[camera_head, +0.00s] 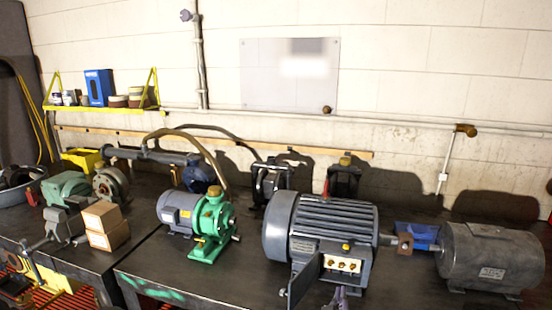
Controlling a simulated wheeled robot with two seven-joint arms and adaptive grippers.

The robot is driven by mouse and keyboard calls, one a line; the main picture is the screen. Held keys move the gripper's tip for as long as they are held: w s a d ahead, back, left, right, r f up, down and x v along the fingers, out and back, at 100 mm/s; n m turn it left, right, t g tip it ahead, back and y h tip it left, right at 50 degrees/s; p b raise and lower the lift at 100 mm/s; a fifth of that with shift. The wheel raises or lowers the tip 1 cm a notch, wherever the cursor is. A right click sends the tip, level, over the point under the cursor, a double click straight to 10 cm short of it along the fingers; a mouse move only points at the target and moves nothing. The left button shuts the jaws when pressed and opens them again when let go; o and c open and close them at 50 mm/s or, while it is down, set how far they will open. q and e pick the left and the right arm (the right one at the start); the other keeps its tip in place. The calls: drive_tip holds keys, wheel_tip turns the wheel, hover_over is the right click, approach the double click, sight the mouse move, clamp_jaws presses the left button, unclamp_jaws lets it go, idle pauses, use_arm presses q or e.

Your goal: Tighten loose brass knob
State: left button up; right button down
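A large grey finned motor (331,220) stands on the dark workbench (240,262). The terminal box (341,261) on its front is open, with its dark cover (304,281) swung out to the left. Several small brass knobs (342,265) show in a row on the box's pale panel. I cannot tell which knob is loose. I cannot make out my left gripper.
A green pump with a grey motor (207,225) stands left of the big motor. Another grey motor (490,258) and a blue bin (417,234) are to its right. Bare bench lies at front centre.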

drive_tip(key=b+x, duration=0.1)
drive_tip(key=x, duration=0.3)
drive_tip(key=shift+w+d+f, duration=0.1)
drive_tip(key=shift+w+d, duration=0.1)
drive_tip(key=shift+w, duration=0.2)
drive_tip(key=shift+b+x, duration=0.4)
drive_tip(key=shift+x, duration=0.65)
drive_tip(key=shift+a+r+p, duration=0.15)
drive_tip(key=shift+r+p, duration=0.15)
drive_tip(key=shift+r, duration=0.05)
drive_tip(key=shift+w+a, duration=0.25)
drive_tip(key=shift+a, duration=0.1)
drive_tip(key=shift+f+b, duration=0.25)
drive_tip(key=shift+b, duration=0.05)
drive_tip(key=p, duration=0.2)
approach(344, 269)
drive_tip(key=w, duration=0.1)
drive_tip(key=shift+a+f, duration=0.2)
drive_tip(key=shift+a, duration=0.15)
